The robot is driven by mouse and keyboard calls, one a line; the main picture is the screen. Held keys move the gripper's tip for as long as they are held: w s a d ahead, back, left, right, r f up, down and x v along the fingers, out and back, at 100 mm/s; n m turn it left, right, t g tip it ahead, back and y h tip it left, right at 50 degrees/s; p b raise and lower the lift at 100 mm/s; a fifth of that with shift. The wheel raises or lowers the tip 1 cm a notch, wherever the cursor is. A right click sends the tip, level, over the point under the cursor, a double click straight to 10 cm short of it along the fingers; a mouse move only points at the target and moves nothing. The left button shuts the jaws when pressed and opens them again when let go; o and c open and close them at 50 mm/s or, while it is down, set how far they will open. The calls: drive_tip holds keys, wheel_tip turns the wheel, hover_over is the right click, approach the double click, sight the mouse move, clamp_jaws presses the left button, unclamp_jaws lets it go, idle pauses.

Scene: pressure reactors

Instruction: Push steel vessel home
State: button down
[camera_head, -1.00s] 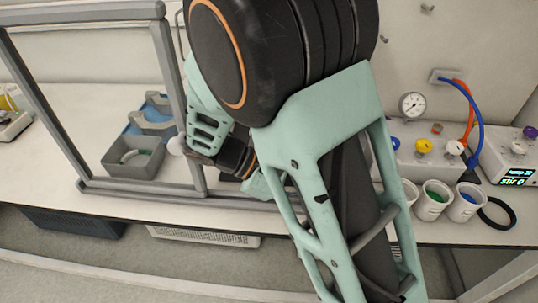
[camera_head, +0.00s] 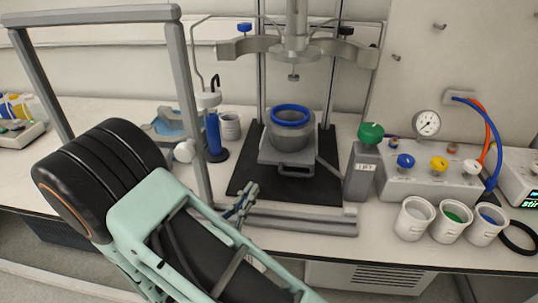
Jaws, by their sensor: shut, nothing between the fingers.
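The steel vessel (camera_head: 291,138) stands upright on a grey platform (camera_head: 275,157) between the uprights of a reactor stand. A blue ring (camera_head: 291,114) lies around its top opening. A metal head with a short shaft (camera_head: 294,62) hangs above the vessel, with a clear gap between them. My gripper (camera_head: 251,190) is shut and empty. It is in front of the stand, to the lower left of the vessel and apart from it. My arm hides part of the bench front. I cannot tell how far back the vessel sits on its platform.
A grey frame (camera_head: 190,100) rises left of the stand, with a low front rail (camera_head: 300,221). A LIFT post with a green knob (camera_head: 371,132) stands right of the vessel. A gauge panel (camera_head: 432,185) and three white cups (camera_head: 449,222) are further right.

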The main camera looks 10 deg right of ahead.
sight(283, 145)
drive_tip(key=x, duration=1.3)
drive_tip(key=shift+d, duration=0.25)
drive_tip(key=w+d, duration=0.1)
drive_tip(key=w, duration=0.1)
drive_tip(key=w+d, duration=0.1)
drive_tip(key=w, duration=0.5)
drive_tip(key=shift+w+d, duration=0.25)
drive_tip(key=shift+d, duration=0.15)
drive_tip(key=shift+r, duration=0.1)
